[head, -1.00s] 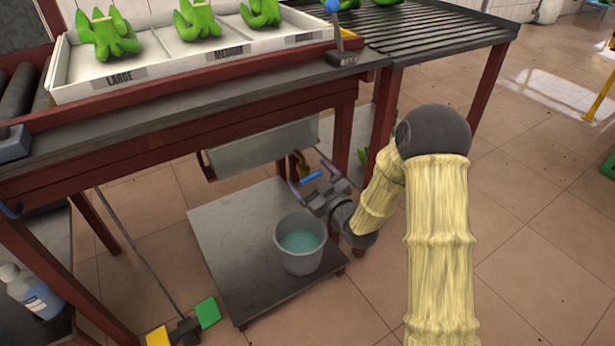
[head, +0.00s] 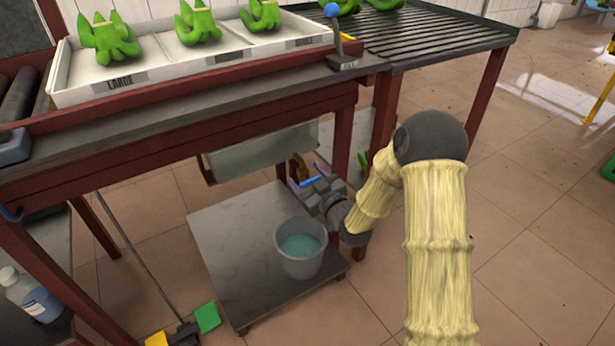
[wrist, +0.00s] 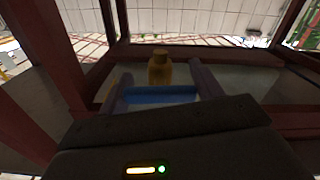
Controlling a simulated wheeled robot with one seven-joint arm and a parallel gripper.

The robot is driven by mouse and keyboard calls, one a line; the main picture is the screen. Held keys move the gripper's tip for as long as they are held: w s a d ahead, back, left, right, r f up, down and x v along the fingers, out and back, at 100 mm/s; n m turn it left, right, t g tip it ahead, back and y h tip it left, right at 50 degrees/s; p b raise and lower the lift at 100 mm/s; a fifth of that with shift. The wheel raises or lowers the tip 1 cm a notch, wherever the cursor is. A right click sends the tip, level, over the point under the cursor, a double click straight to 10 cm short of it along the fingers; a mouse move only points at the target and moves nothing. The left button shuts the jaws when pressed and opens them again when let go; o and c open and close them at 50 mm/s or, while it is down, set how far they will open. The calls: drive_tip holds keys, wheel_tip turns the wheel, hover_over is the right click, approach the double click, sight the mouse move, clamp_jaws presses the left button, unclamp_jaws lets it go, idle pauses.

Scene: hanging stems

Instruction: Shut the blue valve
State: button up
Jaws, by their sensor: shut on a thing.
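The blue valve handle (head: 311,181) is on a brass-coloured fitting (head: 300,164) under the table, beside the hanging grey tank (head: 262,150). In the wrist view the blue handle (wrist: 160,95) lies crosswise between my two purple-grey fingers, with the brass body (wrist: 160,68) just beyond it. My gripper (wrist: 162,92) is shut on the handle. In the head view my gripper (head: 305,180) reaches in from the right, and its wrist partly hides the fingers. A grey bucket (head: 300,262) with blue-green liquid stands below, on a low platform.
The low grey platform (head: 225,260) has bare room left of the bucket. Red table legs (head: 342,140) stand close to my wrist. Above is a white sorting tray (head: 120,85) with green bunches, and a small blue-knobbed lever (head: 333,10).

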drive_tip(key=shift+a+m, duration=0.1)
drive_tip(key=shift+m, duration=0.3)
drive_tip(key=o, duration=1)
drive_tip(key=shift+s, duration=0.1)
drive_tip(key=shift+p+v, duration=3.95)
drive_tip(key=shift+v, duration=4.7)
